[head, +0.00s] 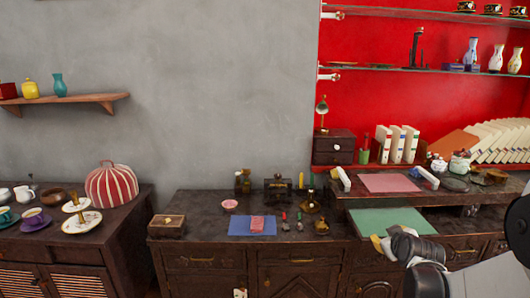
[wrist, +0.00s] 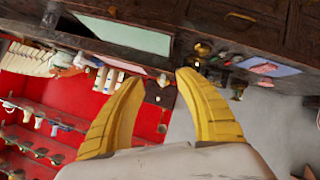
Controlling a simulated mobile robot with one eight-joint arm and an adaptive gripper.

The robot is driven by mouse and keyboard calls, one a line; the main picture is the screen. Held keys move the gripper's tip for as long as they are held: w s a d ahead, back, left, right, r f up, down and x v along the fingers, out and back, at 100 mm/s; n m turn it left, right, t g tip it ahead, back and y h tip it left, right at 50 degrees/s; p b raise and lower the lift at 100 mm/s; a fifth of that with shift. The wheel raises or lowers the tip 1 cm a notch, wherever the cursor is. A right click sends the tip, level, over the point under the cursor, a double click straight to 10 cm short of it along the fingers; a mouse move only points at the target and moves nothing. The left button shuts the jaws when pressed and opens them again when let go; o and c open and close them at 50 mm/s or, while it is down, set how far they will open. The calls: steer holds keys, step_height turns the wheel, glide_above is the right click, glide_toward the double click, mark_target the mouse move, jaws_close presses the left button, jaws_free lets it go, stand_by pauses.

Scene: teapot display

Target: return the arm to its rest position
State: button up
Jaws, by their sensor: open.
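My gripper (head: 381,243) is at the lower right of the head view, in front of the right cabinet and near the green mat (head: 388,222). In the wrist view its two yellow fingers (wrist: 150,105) are spread apart with nothing between them. The wrist view is turned far over, with the cabinets along the top and the red shelf wall at the left. My grey arm runs in from the lower right of the head view and hides part of the right cabinet.
A middle cabinet (head: 190,238) bears a blue mat (head: 240,229), a pink item (head: 257,222) and small bottles. A pink mat (head: 390,183) and white books (head: 397,144) are on the right counter. A striped cover (head: 111,186) and cups stand at left. The grey wall is mostly bare.

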steer(key=s+a+r+m+g+y, duration=0.1)
steer(key=s+a+r+g, duration=0.15)
steer(key=s+a, duration=0.65)
steer(key=s+a+r+m+g+y, duration=0.1)
steer(key=s+a+r, duration=0.4)
steer(key=s, duration=0.7)
steer(key=s+a+f+m+g, duration=0.1)
steer(key=s+a+f, duration=0.2)
steer(key=s, duration=0.7)
steer(key=shift+a+f+m+y, duration=0.2)
steer(key=shift+a+m+y, duration=0.1)
steer(key=shift+a, duration=0.3)
